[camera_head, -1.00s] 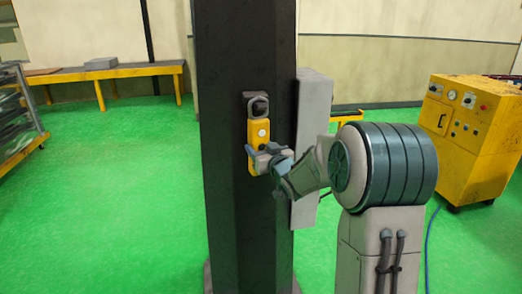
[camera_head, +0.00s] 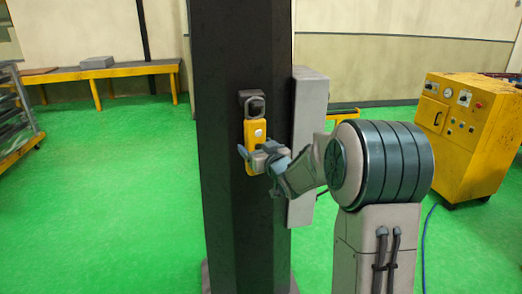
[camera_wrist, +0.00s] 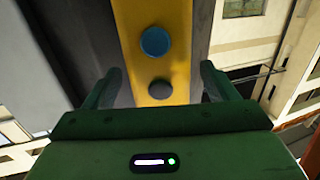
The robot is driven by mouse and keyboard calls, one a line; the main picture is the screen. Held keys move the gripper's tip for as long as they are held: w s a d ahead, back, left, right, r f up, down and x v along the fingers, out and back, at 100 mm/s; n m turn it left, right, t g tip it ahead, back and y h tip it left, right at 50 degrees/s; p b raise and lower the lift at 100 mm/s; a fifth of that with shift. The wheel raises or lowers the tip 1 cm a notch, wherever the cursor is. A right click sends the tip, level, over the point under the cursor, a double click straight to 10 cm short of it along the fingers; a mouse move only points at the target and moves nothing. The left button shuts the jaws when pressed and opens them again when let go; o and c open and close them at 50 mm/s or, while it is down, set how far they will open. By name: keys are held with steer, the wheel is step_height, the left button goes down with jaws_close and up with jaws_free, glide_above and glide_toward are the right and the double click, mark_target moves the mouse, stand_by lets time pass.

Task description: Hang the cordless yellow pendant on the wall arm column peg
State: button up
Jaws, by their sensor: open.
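The yellow pendant (camera_head: 256,130) is upright against the front of the dark column, with a grey loop (camera_head: 255,101) at its top. The loop overlaps the dark peg mount (camera_head: 245,97); whether the peg passes through the loop is too small to tell. My gripper (camera_head: 256,157) is at the pendant's lower half, open, with one finger on each side. In the wrist view, the pendant's yellow face (camera_wrist: 172,20), with a blue and a grey button, shows between the spread fingers (camera_wrist: 162,80). Gaps show between the fingers and the pendant. The loop and peg are out of that view.
The dark column (camera_head: 235,220) stands in the middle, with a grey box (camera_head: 310,140) on its right side. A yellow machine (camera_head: 465,130) stands at right, a yellow-legged bench (camera_head: 130,70) at back left, a rack (camera_head: 15,120) at far left. The green floor is clear between.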

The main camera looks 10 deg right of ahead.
steer(key=s+d+f+m+g+h+b, duration=0.1)
steer(key=s+d+f+g+h, duration=0.15)
steer(key=s, duration=0.65)
steer(key=s+d+f+m+g+h+b, duration=0.1)
steer(key=s+d+g+h, duration=0.15)
steer(key=s, duration=0.65)
steer(key=s+a+f+g, duration=0.1)
steer(key=s+f+g, duration=0.1)
steer(key=s, duration=0.5)
steer(key=s+a+f+g, duration=0.2)
steer(key=s+f+g, duration=0.1)
steer(key=s, duration=0.4)
steer(key=s+a+f+m+g, duration=0.1)
steer(key=s+g, duration=0.3)
steer(key=s, duration=0.4)
steer(key=shift+a+f+g, duration=0.3)
steer(key=shift+a+f, duration=0.45)
steer(key=shift+f, duration=0.05)
